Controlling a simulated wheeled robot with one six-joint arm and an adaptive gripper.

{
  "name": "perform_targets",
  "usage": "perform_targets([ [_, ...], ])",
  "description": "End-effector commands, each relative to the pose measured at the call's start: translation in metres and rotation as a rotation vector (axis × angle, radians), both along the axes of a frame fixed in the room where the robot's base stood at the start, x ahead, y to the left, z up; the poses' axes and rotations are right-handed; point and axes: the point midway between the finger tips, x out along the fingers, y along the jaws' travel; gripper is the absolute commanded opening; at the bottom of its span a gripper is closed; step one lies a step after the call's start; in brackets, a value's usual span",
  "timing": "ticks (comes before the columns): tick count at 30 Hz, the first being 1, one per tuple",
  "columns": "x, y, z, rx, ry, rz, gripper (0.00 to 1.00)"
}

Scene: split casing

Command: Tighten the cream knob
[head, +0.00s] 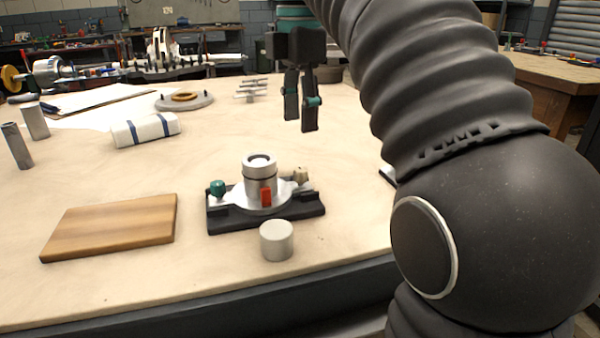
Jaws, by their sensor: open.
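The cream knob (301,175) sits at the right side of a metal casing (262,180), which stands upright on a black base (227,220). A teal knob (217,188) is on the casing's left side, and a red part (266,197) is at its front. My gripper (302,125) hangs in the air above and behind the casing, fingers pointing down. It is open and empty, and apart from the cream knob. How tight the knob is cannot be seen.
A grey cylinder (276,240) stands just in front of the base. A wooden board (112,226) lies to the left. A striped white block (146,130), metal cylinders (35,121) and a round disc (184,100) stand farther back. My arm covers the table's right side.

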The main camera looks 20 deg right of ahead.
Motion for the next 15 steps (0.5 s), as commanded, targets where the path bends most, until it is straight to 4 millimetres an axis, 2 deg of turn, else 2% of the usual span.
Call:
perform_targets([
  [1,-0.001,0.0,-0.013,0.0,0.0,0.0,0.51],
  [6,-0.001,-0.001,-0.044,0.0,0.001,-0.003,0.51],
  [15,-0.001,-0.002,-0.086,0.0,-0.001,-0.007,0.51],
])
